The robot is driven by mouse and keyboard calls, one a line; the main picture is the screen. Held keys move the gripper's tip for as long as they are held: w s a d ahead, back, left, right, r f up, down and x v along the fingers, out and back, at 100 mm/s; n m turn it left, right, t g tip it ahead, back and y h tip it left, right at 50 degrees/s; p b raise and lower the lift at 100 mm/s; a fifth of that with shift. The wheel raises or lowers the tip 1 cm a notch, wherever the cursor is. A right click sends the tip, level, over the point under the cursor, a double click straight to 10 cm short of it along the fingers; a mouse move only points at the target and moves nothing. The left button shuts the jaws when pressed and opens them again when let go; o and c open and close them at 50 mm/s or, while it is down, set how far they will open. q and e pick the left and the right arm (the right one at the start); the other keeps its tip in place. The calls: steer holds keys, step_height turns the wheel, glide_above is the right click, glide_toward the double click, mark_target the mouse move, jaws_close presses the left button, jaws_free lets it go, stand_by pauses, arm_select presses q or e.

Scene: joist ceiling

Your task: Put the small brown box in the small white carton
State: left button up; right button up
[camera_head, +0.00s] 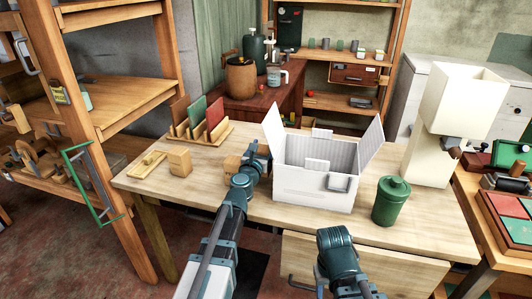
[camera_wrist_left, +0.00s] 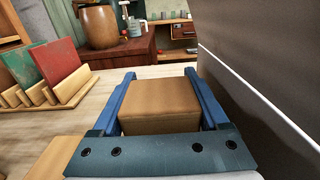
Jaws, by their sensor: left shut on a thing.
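The small brown box (camera_wrist_left: 160,106) sits between the two fingers of my left gripper (camera_wrist_left: 163,88), which is shut on it. In the head view my left gripper (camera_head: 258,152) is just left of the white carton, and it mostly hides the held box. The small white carton (camera_head: 312,188) stands on the table with its top open and side flaps spread up and outward. In the left wrist view a tall, shaded wall close on the right may be its side.
On the table (camera_head: 150,187) stand a tan block (camera_head: 180,162), another brown box (camera_head: 231,164), a rack with coloured panels (camera_head: 205,130), a green canister (camera_head: 390,200) and a white lamp-like object (camera_head: 430,155).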

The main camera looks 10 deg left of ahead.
arm_select(q)
steer(key=shift+w, duration=0.3)
steer(key=f+b, duration=0.3)
steer(key=shift+w+d, duration=0.1)
steer(key=shift+w, duration=0.3)
steer(key=shift+f+b, duration=0.25)
steer(key=shift+b, duration=0.05)
steer(key=shift+f, duration=0.15)
steer(key=o, duration=1.3)
steer(key=shift+s+r, duration=0.1)
steer(key=shift+r, duration=0.15)
